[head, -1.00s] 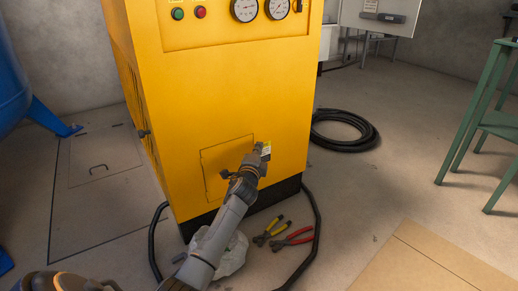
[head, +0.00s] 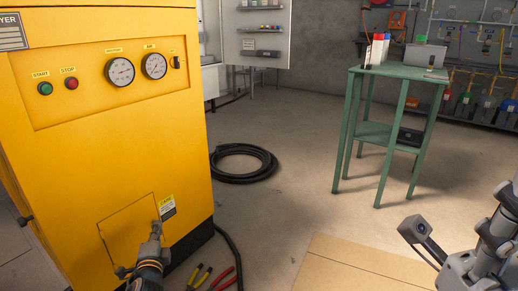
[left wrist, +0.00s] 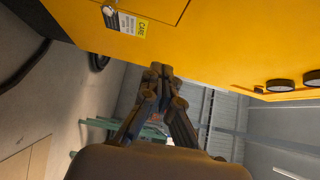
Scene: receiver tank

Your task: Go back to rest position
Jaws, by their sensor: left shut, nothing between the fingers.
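My left gripper (head: 156,228) is shut and empty at the lower front of the yellow dryer cabinet (head: 95,160), by the small hatch (head: 128,232) and its yellow-and-white label (head: 167,207). Whether it touches the cabinet is unclear. In the left wrist view its fingers (left wrist: 158,72) meet at the tips with nothing between them, and the cabinet (left wrist: 215,45) fills the top. Part of my right arm shows at the right edge in the head view, with a small camera box; its fingers do not show.
A green table (head: 400,69) stands at the back right. A tan floor panel (head: 350,265) and open floor lie between.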

